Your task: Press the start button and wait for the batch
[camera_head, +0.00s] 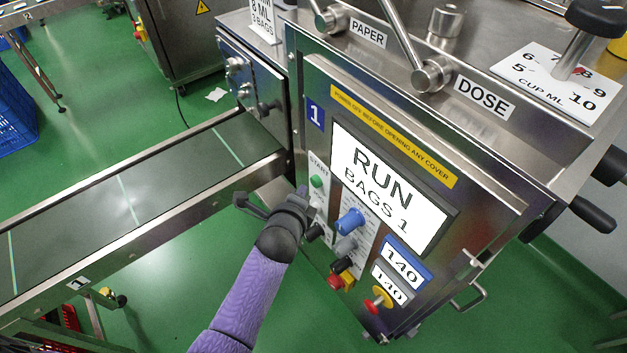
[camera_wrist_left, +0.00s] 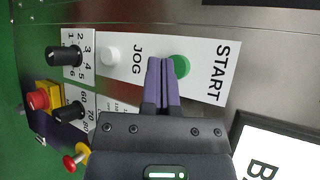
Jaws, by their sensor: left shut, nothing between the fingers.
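The green start button (camera_head: 316,181) sits under the START label on the machine's front panel. In the left wrist view the green button (camera_wrist_left: 180,66) shows just beside the fingertips, partly covered by them. My left gripper (camera_wrist_left: 161,62) is shut and empty, its fingertips at the panel between the green button and the white JOG button (camera_wrist_left: 111,55). I cannot tell whether they touch the panel. In the head view my left gripper (camera_head: 306,196) is just below the green button. The display (camera_head: 388,188) reads RUN, BAGS 1. My right gripper is not in view.
A conveyor (camera_head: 130,195) runs left from the machine, empty of bags where it shows. Blue, grey and black knobs (camera_head: 350,221), a red button (camera_head: 335,281) and a red-yellow switch (camera_head: 377,299) are lower on the panel. A blue crate (camera_head: 15,115) stands at far left.

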